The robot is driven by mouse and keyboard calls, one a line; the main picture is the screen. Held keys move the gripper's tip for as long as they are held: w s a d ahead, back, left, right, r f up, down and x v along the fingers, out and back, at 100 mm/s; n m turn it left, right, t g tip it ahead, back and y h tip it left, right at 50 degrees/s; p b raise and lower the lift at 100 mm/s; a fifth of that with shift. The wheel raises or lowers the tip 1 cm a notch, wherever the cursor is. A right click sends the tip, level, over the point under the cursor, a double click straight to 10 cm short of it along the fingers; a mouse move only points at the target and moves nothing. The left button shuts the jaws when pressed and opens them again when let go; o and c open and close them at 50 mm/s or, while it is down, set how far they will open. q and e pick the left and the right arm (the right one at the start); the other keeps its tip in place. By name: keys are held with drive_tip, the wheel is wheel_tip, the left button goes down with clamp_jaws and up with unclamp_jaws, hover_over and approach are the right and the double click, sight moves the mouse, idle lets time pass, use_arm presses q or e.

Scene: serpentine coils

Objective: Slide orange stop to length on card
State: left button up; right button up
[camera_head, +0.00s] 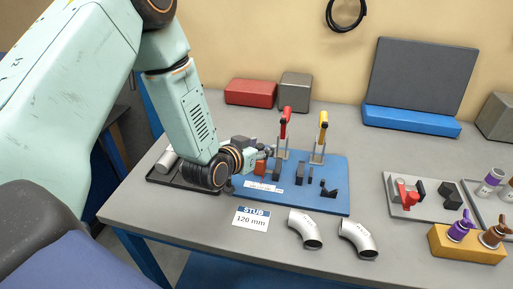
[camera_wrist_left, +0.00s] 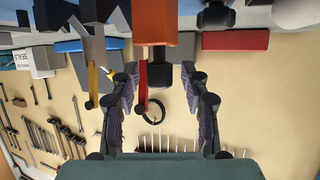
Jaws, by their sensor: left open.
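The orange stop (camera_head: 260,168) sits on the blue fixture plate (camera_head: 335,200), behind a white scale strip (camera_head: 263,186). It also shows as an orange block (camera_wrist_left: 165,22) at the top of the left wrist view. The card (camera_head: 251,218) lies on the bench in front of the plate and reads "STUB 120 mm". My left gripper (camera_head: 264,152) is just above and behind the stop in the head view. In the left wrist view its fingers (camera_wrist_left: 160,75) are spread, with the orange block beyond the tips. I cannot tell whether they touch it. My right gripper is out of view.
Red-handled (camera_head: 284,122) and yellow-handled (camera_head: 322,132) clamps stand upright close to my left gripper. Dark blocks stand on the plate. Two bent metal pipes (camera_head: 305,229) (camera_head: 358,238) lie at the front. A black tray (camera_head: 175,183) is at left. Bench between pipes and right-hand fixtures is partly clear.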

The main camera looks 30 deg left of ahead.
use_arm(q)
drive_tip(key=v, duration=1.2)
drive_tip(key=shift+s+f, duration=0.1)
idle(0.6)
